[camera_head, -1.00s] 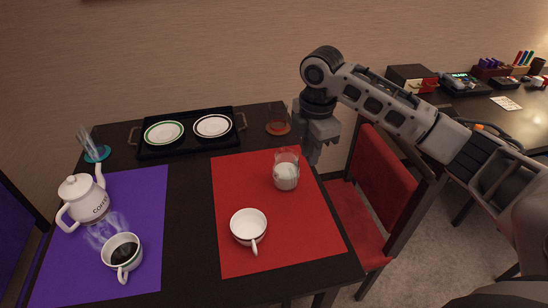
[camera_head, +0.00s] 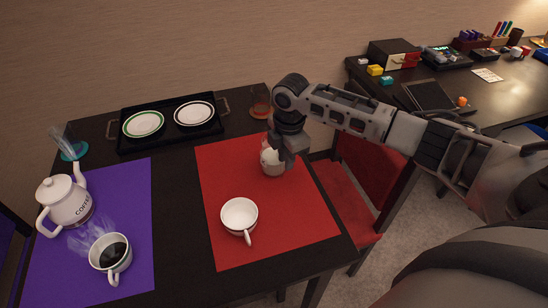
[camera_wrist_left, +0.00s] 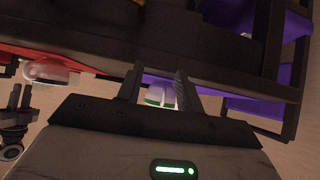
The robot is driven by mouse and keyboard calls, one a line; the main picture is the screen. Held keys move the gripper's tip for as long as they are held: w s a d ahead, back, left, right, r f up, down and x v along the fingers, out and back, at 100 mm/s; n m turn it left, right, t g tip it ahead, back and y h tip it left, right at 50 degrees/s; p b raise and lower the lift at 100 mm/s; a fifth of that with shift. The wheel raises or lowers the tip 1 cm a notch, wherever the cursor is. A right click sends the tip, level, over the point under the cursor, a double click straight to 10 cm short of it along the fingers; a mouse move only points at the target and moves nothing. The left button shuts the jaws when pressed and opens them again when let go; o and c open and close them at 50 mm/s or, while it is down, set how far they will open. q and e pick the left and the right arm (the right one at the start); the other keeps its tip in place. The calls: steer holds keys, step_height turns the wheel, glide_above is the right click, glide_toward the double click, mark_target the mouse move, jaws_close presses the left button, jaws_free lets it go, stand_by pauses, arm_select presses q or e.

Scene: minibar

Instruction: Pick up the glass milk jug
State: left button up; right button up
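The glass milk jug (camera_head: 270,163), clear with white milk inside, stands upright at the far right part of the red mat (camera_head: 232,180) in the head view. My right gripper (camera_head: 282,158) is down at the jug's right side and covers part of it. I cannot tell whether its fingers touch the jug or are closed on it. My left gripper (camera_wrist_left: 159,76) shows in the left wrist view with its two fingers apart. It is out of sight in the head view.
A white cup (camera_head: 239,215) stands in front of the jug. A black tray (camera_head: 168,138) with two plates is behind left. A glass on an orange coaster (camera_head: 260,114) stands behind. A coffee pot (camera_head: 66,203) and coffee cup (camera_head: 110,256) are left. A red chair (camera_head: 342,205) is right.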

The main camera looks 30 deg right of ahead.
mark_target(282, 168)
steer(key=f, duration=0.1)
steer(key=f+b, duration=0.1)
steer(key=f, duration=0.2)
steer(key=shift+w+a+f, duration=0.15)
steer(key=shift+a+f, duration=0.1)
steer(key=shift+a, duration=0.15)
steer(key=shift+r, duration=0.1)
jaws_close()
steer(key=shift+w+r, duration=0.1)
stand_by(0.8)
